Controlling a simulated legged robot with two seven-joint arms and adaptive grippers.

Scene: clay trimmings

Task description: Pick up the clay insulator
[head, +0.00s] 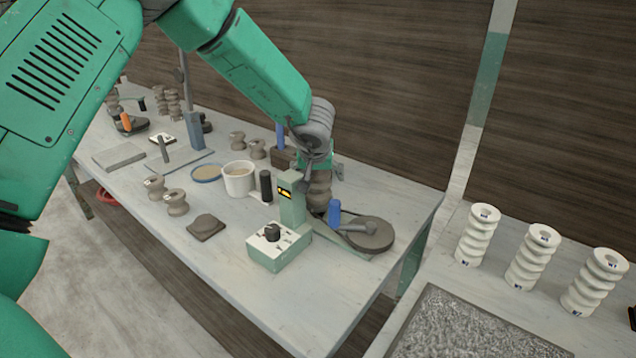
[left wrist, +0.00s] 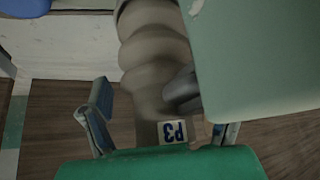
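The clay insulator (head: 319,192) is a grey-brown ribbed column standing upright by the green-grey post of a device. In the left wrist view the insulator (left wrist: 152,62) has a white tag (left wrist: 173,132) reading P3. My left gripper (head: 318,167) is over its top, pointing down. In the left wrist view its fingers (left wrist: 160,118) stand apart on both sides of the insulator's end, with a visible gap on the left side. The gripper looks open. The insulator's base is partly hidden by the device. My right gripper is not in view.
The green post (head: 292,203), blue-handled tool (head: 334,212), round disc (head: 368,234) and control box (head: 279,247) crowd the insulator. A white tub (head: 239,178) and several small clay pieces stand left. White insulators (head: 532,256) stand on the right-hand table. The near table edge is clear.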

